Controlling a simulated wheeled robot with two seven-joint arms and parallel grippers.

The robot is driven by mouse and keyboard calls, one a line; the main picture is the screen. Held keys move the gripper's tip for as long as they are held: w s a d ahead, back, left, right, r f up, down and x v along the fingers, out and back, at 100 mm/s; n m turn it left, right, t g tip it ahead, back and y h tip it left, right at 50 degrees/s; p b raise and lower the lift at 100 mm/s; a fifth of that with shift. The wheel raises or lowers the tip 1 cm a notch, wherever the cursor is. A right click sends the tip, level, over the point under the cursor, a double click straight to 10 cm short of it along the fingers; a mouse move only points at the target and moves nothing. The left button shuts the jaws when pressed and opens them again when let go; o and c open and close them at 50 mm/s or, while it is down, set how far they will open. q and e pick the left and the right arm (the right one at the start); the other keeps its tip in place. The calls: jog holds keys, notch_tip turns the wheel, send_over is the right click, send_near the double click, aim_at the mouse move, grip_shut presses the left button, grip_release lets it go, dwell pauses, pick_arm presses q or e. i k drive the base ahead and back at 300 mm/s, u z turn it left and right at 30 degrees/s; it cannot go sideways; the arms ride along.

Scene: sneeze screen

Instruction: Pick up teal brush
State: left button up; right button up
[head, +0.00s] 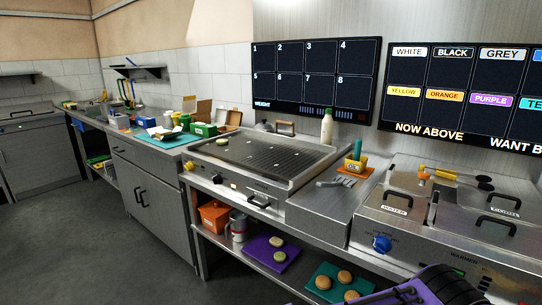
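A teal upright handle (357,149), which looks like the teal brush, stands in a small yellow holder (354,163) on the steel counter between the griddle and the warmer. Its lower end is hidden in or behind the holder. At the bottom right, a dark and purple part that looks like my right gripper (402,293) is cut off by the frame's edge, low in front of the counter and well apart from the teal handle. Its fingers are not clear enough to tell whether they are open. My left gripper is not in view.
A spatula (340,183) lies in front of the yellow holder. The griddle (262,155) is to the left, with a pale bottle (327,127) behind it. The warmer (450,215) with black handles is to the right. Trays with buns (335,283) sit on the lower shelf.

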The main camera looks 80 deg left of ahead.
aim_at(357, 155)
jog(key=u, duration=2.35)
